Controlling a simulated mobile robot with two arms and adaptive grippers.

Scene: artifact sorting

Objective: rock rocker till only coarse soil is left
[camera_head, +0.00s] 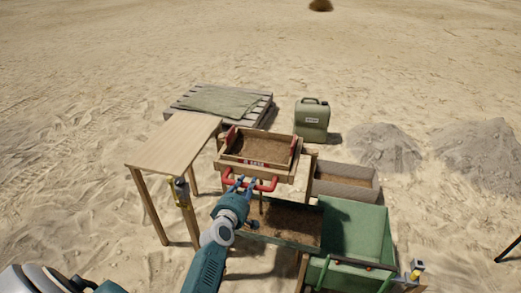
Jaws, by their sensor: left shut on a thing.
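The rocker (298,183) is a wooden sifting box on a stand in the middle of the head view. Its upper tray (262,146) has red parts at its sides and holds brown soil. A red handle (268,186) runs along the tray's near side. My left gripper (240,183) is shut on the red handle near its left end. My arm hides part of the stand below. Brown soil (290,220) lies in a lower tray under the rocker. Whether the soil in the upper tray is coarse or fine is too small to tell. My right gripper is not in view.
A wooden table (172,143) stands left of the rocker. A pallet with a green cloth (218,101) and a green canister (312,119) are behind. A green bin (355,232) stands at the right front, a wooden trough (345,190) behind it. Grey soil heaps (480,153) lie right.

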